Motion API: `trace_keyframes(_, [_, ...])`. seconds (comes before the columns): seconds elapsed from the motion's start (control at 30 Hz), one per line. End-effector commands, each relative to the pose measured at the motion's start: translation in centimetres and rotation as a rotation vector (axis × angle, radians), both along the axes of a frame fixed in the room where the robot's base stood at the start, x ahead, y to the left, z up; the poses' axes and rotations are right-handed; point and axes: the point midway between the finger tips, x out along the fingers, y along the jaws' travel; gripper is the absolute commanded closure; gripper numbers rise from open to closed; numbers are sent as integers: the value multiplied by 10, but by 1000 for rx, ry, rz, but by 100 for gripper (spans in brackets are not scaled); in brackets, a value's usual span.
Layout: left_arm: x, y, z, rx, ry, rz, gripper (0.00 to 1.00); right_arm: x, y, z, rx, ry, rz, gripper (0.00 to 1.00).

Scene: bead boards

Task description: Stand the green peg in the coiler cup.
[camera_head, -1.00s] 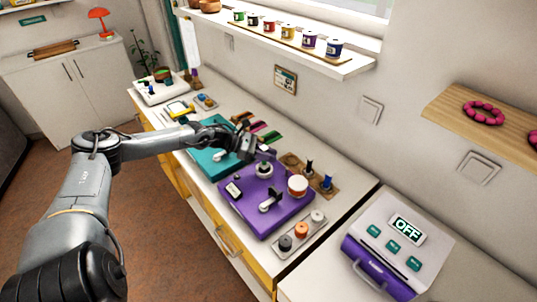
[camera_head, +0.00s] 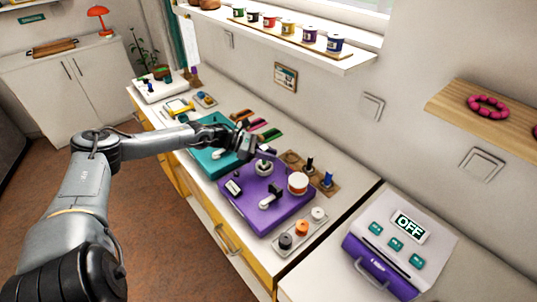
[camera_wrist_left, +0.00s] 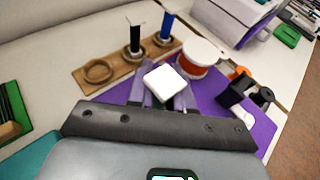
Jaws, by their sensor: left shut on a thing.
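My left gripper (camera_head: 258,155) is at the back left of the purple board (camera_head: 243,208), right by the coiler cup (camera_head: 264,169), a pale round cup. In the left wrist view its purple fingers (camera_wrist_left: 164,92) are shut around a white, square-topped piece (camera_wrist_left: 168,85), which I take to be the green peg's top. The peg's green body is mostly hidden, and I cannot tell how deep it sits in the cup. A wooden stand (camera_wrist_left: 115,73) holds a black peg (camera_wrist_left: 134,40) and a blue peg (camera_wrist_left: 167,26); its third ring (camera_wrist_left: 98,70) is empty. My right gripper is not in view.
A white-topped orange spool (camera_head: 298,184) and a black crank (camera_head: 270,197) stand on the purple board. A grey tray (camera_head: 300,240) with several round pieces lies in front. A teal board (camera_head: 207,165) is to the left. A purple-fronted machine reading OFF (camera_head: 395,243) stands at the right.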

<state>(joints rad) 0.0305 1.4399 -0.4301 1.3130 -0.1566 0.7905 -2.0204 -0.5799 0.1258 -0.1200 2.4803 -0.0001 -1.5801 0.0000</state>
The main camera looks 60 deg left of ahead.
Motion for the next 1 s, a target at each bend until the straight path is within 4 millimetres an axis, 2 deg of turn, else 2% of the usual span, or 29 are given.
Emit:
trace_keyframes(0.43, [0,0,-3,-1,-1,0,100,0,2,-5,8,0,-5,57])
trace_keyframes(0.47, [0,0,-3,-1,-1,0,78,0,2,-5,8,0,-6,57])
trace_keyframes(0.63, [0,0,-3,-1,-1,0,52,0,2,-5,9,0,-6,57])
trace_keyframes(0.67, [0,0,-3,-1,-1,0,50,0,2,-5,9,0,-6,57])
trace_keyframes(1.0, [-1,1,-3,-1,1,0,50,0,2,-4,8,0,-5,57])
